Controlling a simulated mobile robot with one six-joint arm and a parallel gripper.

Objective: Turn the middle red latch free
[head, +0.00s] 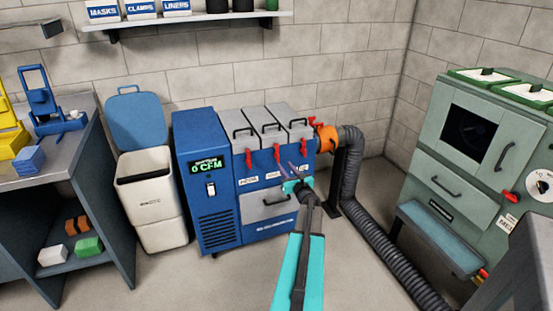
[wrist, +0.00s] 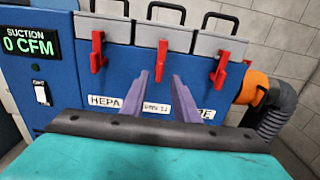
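Three red latches hang on the front of a blue suction unit (head: 205,180), each below a grey lid with a black handle. The middle red latch (wrist: 161,60) hangs down in the wrist view, between the left latch (wrist: 97,57) and the right latch (wrist: 218,68). My gripper (wrist: 160,76) is open and empty, its two purple fingers apart and pointing at the unit just below the middle latch. In the head view my gripper (head: 293,171) is in front of the unit and partly covers its front. I cannot tell whether a finger touches the latch.
Labels, including HEPA (wrist: 104,101), sit below the latches. The display (head: 206,168) reads 0 CFM, above a white switch (head: 211,189). An orange collar (head: 327,138) and grey hose (head: 350,170) are at the right, a bin (head: 148,190) at the left.

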